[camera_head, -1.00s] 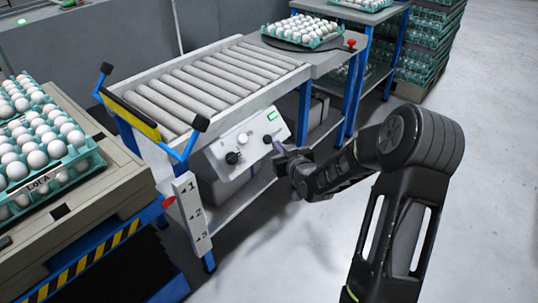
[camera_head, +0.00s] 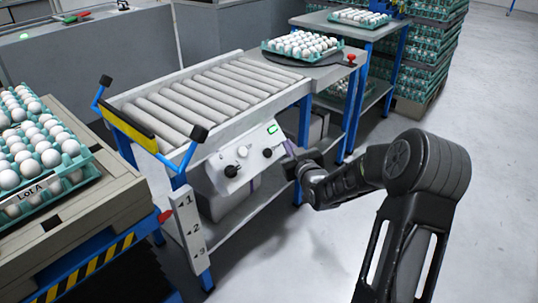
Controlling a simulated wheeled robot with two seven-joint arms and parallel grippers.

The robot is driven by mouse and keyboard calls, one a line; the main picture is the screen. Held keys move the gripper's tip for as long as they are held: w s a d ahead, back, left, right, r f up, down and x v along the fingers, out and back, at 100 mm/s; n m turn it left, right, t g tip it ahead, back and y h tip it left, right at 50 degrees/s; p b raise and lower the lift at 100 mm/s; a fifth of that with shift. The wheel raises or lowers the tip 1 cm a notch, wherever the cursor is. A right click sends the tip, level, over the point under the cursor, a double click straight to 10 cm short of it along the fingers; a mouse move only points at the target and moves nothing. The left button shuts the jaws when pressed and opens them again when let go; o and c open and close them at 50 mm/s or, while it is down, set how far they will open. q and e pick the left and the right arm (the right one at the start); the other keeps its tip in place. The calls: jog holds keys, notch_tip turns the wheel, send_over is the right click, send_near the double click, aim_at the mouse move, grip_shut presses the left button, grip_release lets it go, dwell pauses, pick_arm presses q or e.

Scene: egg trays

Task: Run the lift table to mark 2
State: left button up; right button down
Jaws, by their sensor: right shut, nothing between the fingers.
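The lift table (camera_head: 105,213), at the left, has a wooden-coloured top and a black-and-yellow striped edge. It carries teal trays of white eggs (camera_head: 40,160), one labelled Lot A. Its red pointer (camera_head: 166,216) stands beside a white scale plate (camera_head: 190,228) with marks 1, 2 and 3. It looks to be between marks 1 and 2, but the slanted view leaves the exact height unsure. A white control panel (camera_head: 247,160) with dark knobs and a lit green display (camera_head: 272,129) faces me. My right gripper (camera_head: 289,156) is shut and empty, just right of the panel's right knob (camera_head: 267,153). My left gripper is out of view.
A roller conveyor (camera_head: 215,95) stands above the panel, with a black-and-yellow bar at its near end. A tray of eggs (camera_head: 302,46) sits on a dark round plate at its far end. Stacked egg trays (camera_head: 420,55) stand behind. Floor at the right is clear.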

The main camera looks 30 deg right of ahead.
aim_at(268, 153)
jog(key=shift+w+a+f+b, duration=0.25)
jog(key=shift+w+f+b, duration=0.3)
jog(key=shift+w+f, duration=0.2)
jog(key=shift+w+a+f+b, duration=0.2)
jog(key=shift+w+f+b, duration=0.4)
jog(key=shift+w+f, duration=0.15)
jog(key=shift+w+a+f+b, duration=0.25)
jog(key=shift+w+f+b, duration=0.3)
jog(key=shift+w+f, duration=0.2)
jog(key=shift+r, duration=0.1)
dwell(0.3)
jog(key=shift+w+a+f+b, duration=0.1)
jog(key=shift+w+f+b, duration=0.2)
jog(key=shift+b, duration=0.3)
